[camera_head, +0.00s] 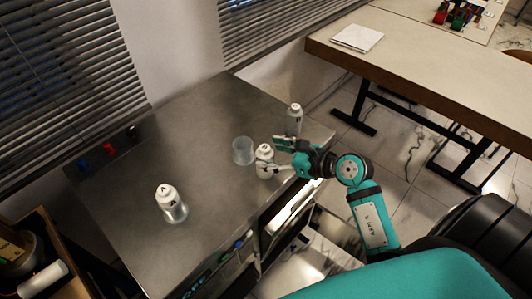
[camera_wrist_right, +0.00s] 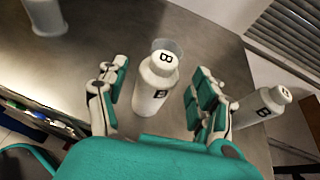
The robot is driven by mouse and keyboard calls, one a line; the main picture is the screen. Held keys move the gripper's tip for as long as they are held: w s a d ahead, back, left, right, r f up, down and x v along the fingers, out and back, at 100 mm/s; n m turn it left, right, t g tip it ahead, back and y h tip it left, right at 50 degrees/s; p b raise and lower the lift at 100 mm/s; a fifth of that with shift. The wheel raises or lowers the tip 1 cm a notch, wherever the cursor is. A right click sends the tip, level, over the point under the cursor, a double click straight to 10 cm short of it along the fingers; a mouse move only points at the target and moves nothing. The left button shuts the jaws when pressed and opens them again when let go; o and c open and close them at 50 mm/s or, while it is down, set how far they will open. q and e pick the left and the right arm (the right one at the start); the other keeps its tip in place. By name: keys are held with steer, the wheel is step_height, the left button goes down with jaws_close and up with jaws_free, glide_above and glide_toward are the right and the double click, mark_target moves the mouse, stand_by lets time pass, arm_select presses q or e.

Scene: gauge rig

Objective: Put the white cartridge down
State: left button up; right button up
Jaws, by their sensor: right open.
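A white cartridge (camera_head: 265,158) stands upright on the grey metal table (camera_head: 215,120). In the right wrist view this cartridge (camera_wrist_right: 152,90) carries a "B" on its cap and side. My right gripper (camera_head: 281,155) is open around it, with gaps between the fingers and the cartridge in the wrist view (camera_wrist_right: 158,92). A second white cartridge (camera_head: 294,120) stands behind it, and shows with a "B" at the right of the wrist view (camera_wrist_right: 266,105). A third, marked "A" (camera_head: 171,204), stands at the left front. My left gripper is not in view.
A clear cup (camera_head: 243,150) stands close beside the middle cartridge, on the side away from my right arm. Small red, blue and black items (camera_head: 109,149) lie at the table's far left edge. The table's left middle is clear. A wooden-topped table (camera_head: 400,57) stands at right.

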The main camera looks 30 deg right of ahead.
steer(key=b+v, duration=0.1)
steer(key=v, duration=0.8)
steer(key=shift+s+b, duration=0.2)
steer(key=shift+b, duration=0.1)
steer(key=shift+r, duration=0.1)
